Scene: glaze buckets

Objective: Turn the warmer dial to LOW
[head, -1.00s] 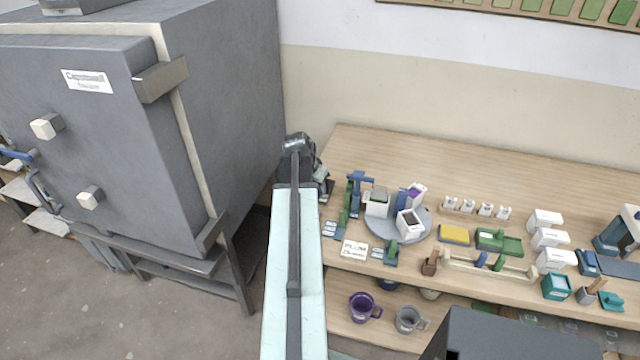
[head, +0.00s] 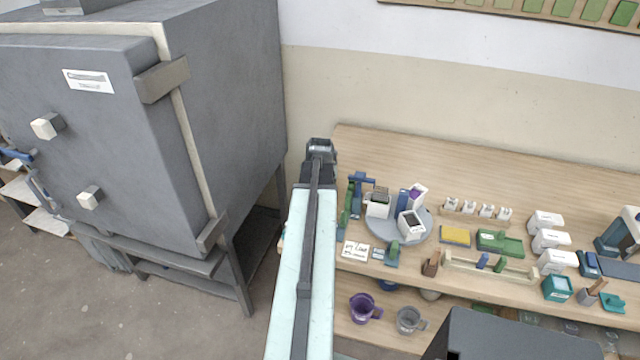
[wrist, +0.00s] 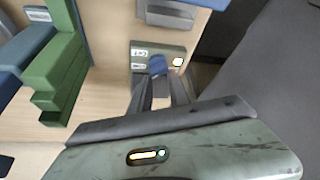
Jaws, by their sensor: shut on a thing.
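In the wrist view a blue dial (wrist: 157,65) sits on a small grey-green panel (wrist: 146,48) near the top middle. The panel has two small labels at its left, too small to read, and a round white spot at its right. My gripper (wrist: 159,83) reaches up to the panel from below, its fingers closed about the blue dial. The fingers partly hide the dial, and I cannot tell its setting. In the head view my gripper (head: 320,150) is at the table's far left end, and the arm hides the dial.
A large grey kiln (head: 225,110) stands close on the left. A wooden table (head: 480,170) carries a grey turntable (head: 427,228) with containers, and several white boxes to the right. Green and blue blocks (wrist: 65,75) stand left of my gripper in the wrist view.

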